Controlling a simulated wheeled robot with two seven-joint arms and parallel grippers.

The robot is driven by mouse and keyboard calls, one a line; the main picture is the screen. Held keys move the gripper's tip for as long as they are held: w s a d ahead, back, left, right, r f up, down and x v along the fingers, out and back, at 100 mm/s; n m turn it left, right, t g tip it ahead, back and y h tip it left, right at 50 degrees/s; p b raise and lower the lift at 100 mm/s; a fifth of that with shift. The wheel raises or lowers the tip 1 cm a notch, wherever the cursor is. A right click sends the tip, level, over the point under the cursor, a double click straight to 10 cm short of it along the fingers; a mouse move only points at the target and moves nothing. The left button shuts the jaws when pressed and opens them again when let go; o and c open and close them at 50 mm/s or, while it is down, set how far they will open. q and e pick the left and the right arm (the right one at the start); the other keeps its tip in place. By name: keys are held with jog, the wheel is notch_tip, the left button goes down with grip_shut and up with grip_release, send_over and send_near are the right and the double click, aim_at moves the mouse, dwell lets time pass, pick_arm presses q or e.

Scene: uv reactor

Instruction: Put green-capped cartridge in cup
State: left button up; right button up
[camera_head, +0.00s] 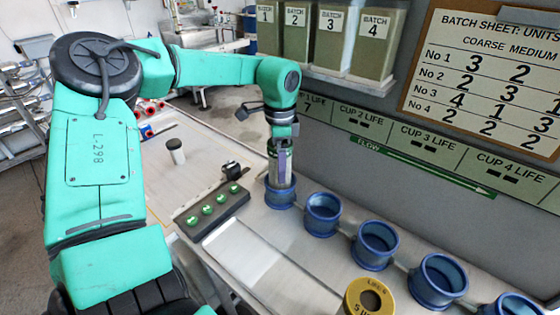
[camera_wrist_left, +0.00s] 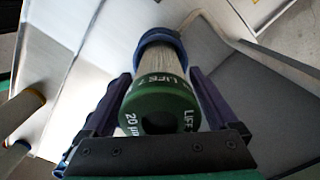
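The green-capped cartridge (camera_wrist_left: 158,108) is between the fingers of my left gripper (camera_wrist_left: 163,90), which close on it from both sides. In the head view the left gripper (camera_head: 283,150) points down along the pale cartridge body (camera_head: 277,172), which stands about upright. The cartridge's lower end meets the blue cup (camera_head: 280,198), the farthest in the row; it appears to be inside the rim. In the wrist view this cup (camera_wrist_left: 158,37) surrounds the far end of the cartridge. The cup's inside is hidden. My right gripper is not in view.
More blue cups (camera_head: 322,213) run toward the lower right. A gold-capped cartridge (camera_head: 369,300) stands in front of them. A labelled back wall (camera_head: 410,210) stands behind the cups.

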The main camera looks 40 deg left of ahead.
pick_arm(q)
jog(key=shift+r+b, duration=0.45)
jog(key=shift+r, duration=3.55)
